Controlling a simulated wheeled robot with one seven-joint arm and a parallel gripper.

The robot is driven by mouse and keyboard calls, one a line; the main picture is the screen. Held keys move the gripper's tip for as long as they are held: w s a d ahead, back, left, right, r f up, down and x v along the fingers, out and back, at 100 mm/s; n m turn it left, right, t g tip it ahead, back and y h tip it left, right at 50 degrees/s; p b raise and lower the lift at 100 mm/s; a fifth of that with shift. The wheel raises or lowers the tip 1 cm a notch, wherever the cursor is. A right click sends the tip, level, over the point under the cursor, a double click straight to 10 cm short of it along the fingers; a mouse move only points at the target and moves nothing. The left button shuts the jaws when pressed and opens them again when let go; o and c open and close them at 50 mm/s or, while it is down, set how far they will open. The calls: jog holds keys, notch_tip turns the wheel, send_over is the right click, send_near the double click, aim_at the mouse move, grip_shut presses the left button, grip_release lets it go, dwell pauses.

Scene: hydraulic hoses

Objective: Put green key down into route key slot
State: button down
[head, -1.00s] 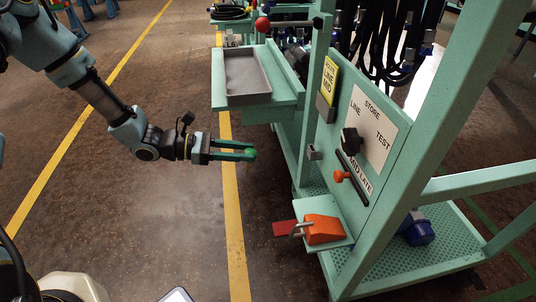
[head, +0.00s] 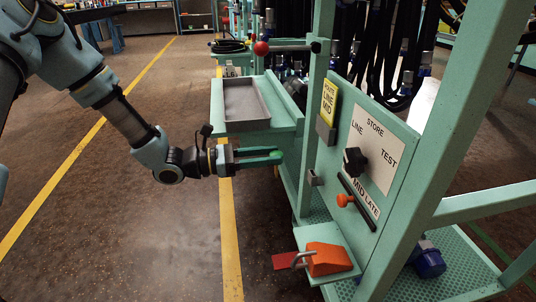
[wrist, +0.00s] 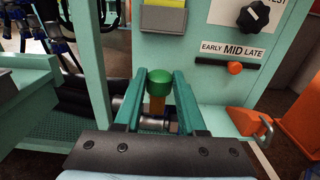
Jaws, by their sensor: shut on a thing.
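My gripper (head: 262,158) is shut on the green key (head: 277,154). In the wrist view the key's round green head (wrist: 160,76) sits between the two teal fingertips, with a yellowish shank hanging below it. The key is held in the air left of the teal panel (head: 397,185). A small metal bracket (head: 315,179) sits lower down. I cannot tell which of these is the route key slot; no slot opening is visible.
A grey tray (head: 246,103) lies on a teal shelf behind my gripper. The panel carries a black knob (head: 355,161) and an orange-knobbed lever (head: 345,200). An orange wedge (head: 328,259) with a metal shackle sits on a low ledge. The floor to the left is clear.

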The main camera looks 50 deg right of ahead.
jog(key=shift+p+x, duration=0.4)
jog(key=shift+x, duration=4.6)
jog(key=shift+f+b, duration=0.5)
jog(key=shift+f, duration=1.05)
jog(key=shift+f, duration=0.15)
jog(key=shift+c, duration=2)
grip_release()
jog(key=p+v, duration=0.1)
jog(key=v, duration=0.9)
jog(key=shift+w+a, duration=0.2)
jog(key=shift+a, duration=0.15)
